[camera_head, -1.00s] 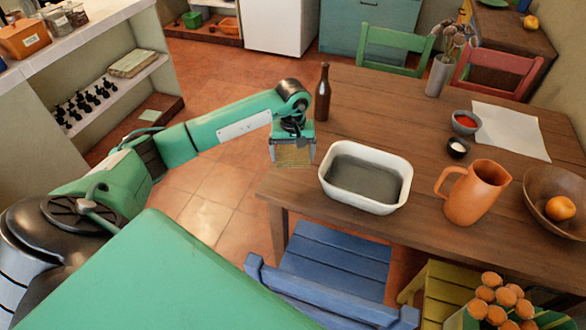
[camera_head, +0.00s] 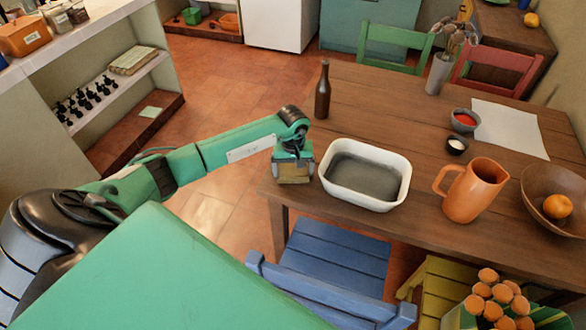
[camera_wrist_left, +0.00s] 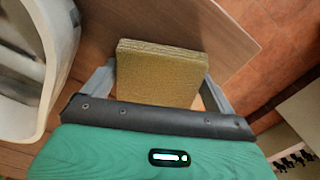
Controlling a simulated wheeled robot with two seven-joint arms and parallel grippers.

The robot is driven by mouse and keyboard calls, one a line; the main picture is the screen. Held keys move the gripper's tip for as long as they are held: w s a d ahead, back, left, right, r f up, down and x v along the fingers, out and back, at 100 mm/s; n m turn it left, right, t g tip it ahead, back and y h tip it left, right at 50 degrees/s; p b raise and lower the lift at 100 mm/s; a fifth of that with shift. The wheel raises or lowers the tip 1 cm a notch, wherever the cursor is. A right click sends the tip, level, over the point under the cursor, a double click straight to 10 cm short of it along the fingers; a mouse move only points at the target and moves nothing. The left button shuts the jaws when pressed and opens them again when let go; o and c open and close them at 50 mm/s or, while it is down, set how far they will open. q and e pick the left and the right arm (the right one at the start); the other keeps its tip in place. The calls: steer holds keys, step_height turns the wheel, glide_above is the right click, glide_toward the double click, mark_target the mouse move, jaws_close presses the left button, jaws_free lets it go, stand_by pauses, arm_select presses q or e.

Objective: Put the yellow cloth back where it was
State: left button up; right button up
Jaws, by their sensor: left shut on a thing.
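The yellow cloth (camera_wrist_left: 158,75) is a folded, textured, dull yellow square between the fingers of my left gripper (camera_wrist_left: 157,85) in the left wrist view. In the head view my left gripper (camera_head: 293,178) is at the left edge of the wooden table, beside the white basin (camera_head: 331,188). The cloth shows there as a small yellowish patch (camera_head: 293,173) at the gripper. The gripper is shut on it. I cannot tell whether the cloth touches the table. The basin holds a grey surface, perhaps water. My right gripper is not in view.
A brown bottle (camera_head: 323,90) stands behind the gripper on the table (camera_head: 390,105). An orange jug (camera_head: 474,192), small bowls and a wooden bowl (camera_head: 538,205) are to the right. A blue chair (camera_head: 335,258) is in front. A shelf unit (camera_head: 100,108) stands at left.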

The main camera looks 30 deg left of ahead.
mark_target(293, 167)
arm_select(q)
steer(key=o, duration=0.6)
steer(key=shift+f, duration=0.1)
steer(key=shift+o, duration=0.8)
steer(key=shift+r, duration=0.4)
step_height(293, 167, up, 5)
steer(key=shift+w+r+b, duration=0.1)
steer(key=shift+b, duration=0.25)
step_height(293, 167, up, 6)
steer(key=shift+r+b, duration=0.2)
steer(key=shift+b, duration=0.15)
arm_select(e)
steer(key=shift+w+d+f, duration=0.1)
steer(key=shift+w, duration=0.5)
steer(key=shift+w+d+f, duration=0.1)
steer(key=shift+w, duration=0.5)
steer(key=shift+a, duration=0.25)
